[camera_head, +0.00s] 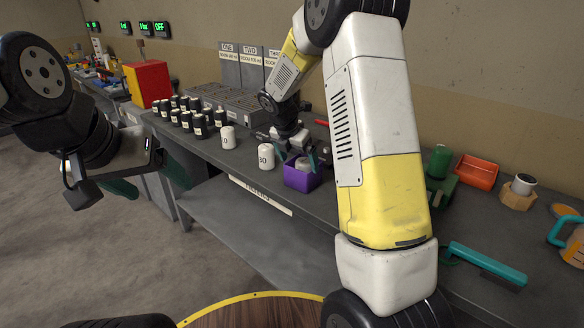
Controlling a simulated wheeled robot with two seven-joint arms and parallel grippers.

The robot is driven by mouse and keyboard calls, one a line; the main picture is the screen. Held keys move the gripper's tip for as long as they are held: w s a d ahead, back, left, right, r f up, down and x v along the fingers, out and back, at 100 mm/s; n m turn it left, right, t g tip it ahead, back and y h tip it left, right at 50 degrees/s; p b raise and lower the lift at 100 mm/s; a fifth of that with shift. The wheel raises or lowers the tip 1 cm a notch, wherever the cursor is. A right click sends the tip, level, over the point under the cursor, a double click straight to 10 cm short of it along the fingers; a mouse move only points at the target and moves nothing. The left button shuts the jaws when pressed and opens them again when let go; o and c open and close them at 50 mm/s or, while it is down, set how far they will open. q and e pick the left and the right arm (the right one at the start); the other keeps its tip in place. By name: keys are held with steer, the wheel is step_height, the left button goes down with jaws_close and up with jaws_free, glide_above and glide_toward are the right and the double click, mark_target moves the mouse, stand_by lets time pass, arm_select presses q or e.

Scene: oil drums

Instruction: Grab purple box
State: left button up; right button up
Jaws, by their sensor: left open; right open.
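The purple box (302,178) is a small open-topped box near the front edge of the grey workbench (225,159), in the middle of the head view. A pale rounded thing (303,164) shows in its opening. My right gripper (300,158) is at the box with its fingers apart, one near each side of the rim; I cannot tell whether they touch it. My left gripper (150,183) is open and empty, off the bench's front edge at the left.
Two white canisters (266,156) stand left of the box, with several black canisters (187,114) behind. A red and yellow box (149,83) is at the far left. A teal-handled tool (485,262), an orange tray (476,172) and a green cup (439,161) are at the right.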

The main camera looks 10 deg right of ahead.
mark_target(304, 170)
steer(key=x, duration=0.6)
steer(key=shift+s+d, duration=0.1)
steer(key=shift+d, duration=0.1)
steer(key=c, duration=1.2)
steer(key=shift+c, duration=0.2)
steer(key=shift+r, duration=0.2)
